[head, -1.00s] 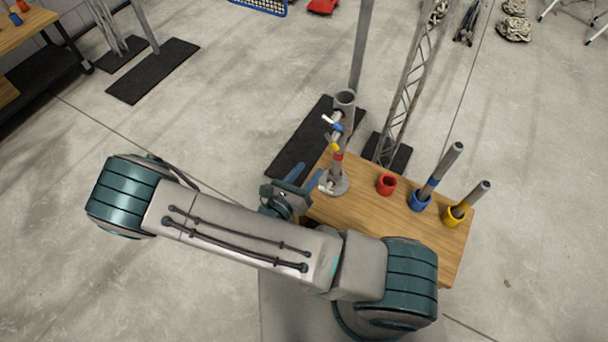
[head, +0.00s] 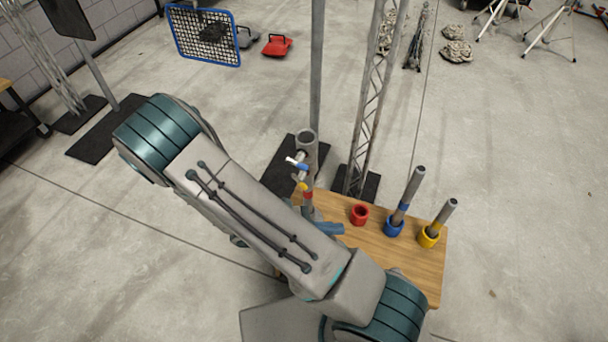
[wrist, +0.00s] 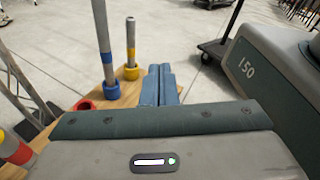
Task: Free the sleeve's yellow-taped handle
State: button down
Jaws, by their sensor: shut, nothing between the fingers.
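The sleeve (head: 308,152) is a grey upright tube at the back left edge of the wooden table. Short handles stick out on its left: one with blue tape and a white end (head: 297,163), and a lower yellow-taped handle (head: 301,187). A red band (head: 308,195) shows just below. My gripper (head: 331,228) is shut and empty, low and to the right of the sleeve's post, apart from the handles. Its blue fingers lie together in the wrist view (wrist: 158,84). My forearm hides the post's foot. A red-and-yellow banded piece (wrist: 15,150) shows at the wrist view's left edge.
On the table (head: 412,258) stand an empty red cup (head: 359,215), a blue cup (head: 394,227) and a yellow cup (head: 428,237), the latter two holding grey rods. A tall pole (head: 317,75) and lattice truss (head: 370,110) rise behind. Open floor lies right.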

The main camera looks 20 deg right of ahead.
jog(key=s+m+g+y, duration=0.4)
jog(key=m+g+y, duration=0.1)
jog(key=g, duration=0.1)
jog(key=m+t+y, duration=1.3)
jog(key=m+y, duration=0.5)
jog(key=m, duration=0.1)
send_near(298, 178)
jog(key=x, duration=0.6)
jog(key=shift+w+a+f, duration=0.15)
jog(key=shift+a, duration=0.05)
